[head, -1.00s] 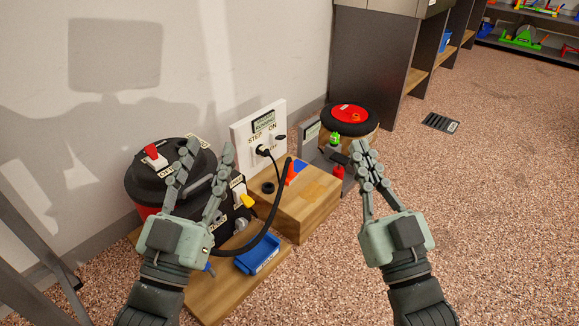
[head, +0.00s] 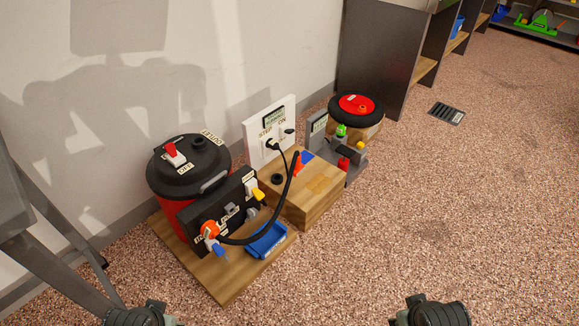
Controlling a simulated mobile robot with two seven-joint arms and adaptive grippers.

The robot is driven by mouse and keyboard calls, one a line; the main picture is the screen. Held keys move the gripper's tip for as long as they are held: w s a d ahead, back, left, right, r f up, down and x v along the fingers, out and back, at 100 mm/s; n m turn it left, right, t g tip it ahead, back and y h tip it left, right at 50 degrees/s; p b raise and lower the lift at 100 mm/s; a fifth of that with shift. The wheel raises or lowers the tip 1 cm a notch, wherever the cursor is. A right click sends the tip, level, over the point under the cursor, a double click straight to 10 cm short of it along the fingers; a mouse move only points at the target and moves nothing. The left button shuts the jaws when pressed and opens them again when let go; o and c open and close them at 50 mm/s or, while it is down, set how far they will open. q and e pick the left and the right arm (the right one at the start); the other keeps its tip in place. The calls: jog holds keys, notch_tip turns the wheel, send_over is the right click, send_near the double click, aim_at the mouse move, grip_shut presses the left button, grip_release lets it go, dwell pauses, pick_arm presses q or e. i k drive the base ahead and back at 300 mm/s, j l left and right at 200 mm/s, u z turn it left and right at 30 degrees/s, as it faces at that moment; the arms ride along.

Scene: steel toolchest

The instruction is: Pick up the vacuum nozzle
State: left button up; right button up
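A red and black vacuum canister (head: 190,180) stands on a wooden board, with a black panel in front. A black hose (head: 262,230) runs from near an orange fitting (head: 209,229) on the panel and curves up to the right. Its slim upper end (head: 294,170), which looks like the nozzle, stands by a red and blue piece on a wooden block. I cannot tell exactly where hose and nozzle join. Only dark wrist parts of my two arms show at the bottom edge, well apart from the nozzle. The fingers of both grippers are out of view.
A blue tray (head: 267,241) lies on the wooden board (head: 225,285). A white switch panel (head: 270,130) with a plugged-in cord stands behind the wooden block (head: 310,195). A red and black round device (head: 357,105) is behind right.

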aim_at(299, 168)
jog(key=i+l+u, duration=0.1)
jog(key=u, duration=1.35)
jog(key=l+u, duration=0.1)
jog(key=l, duration=2.25)
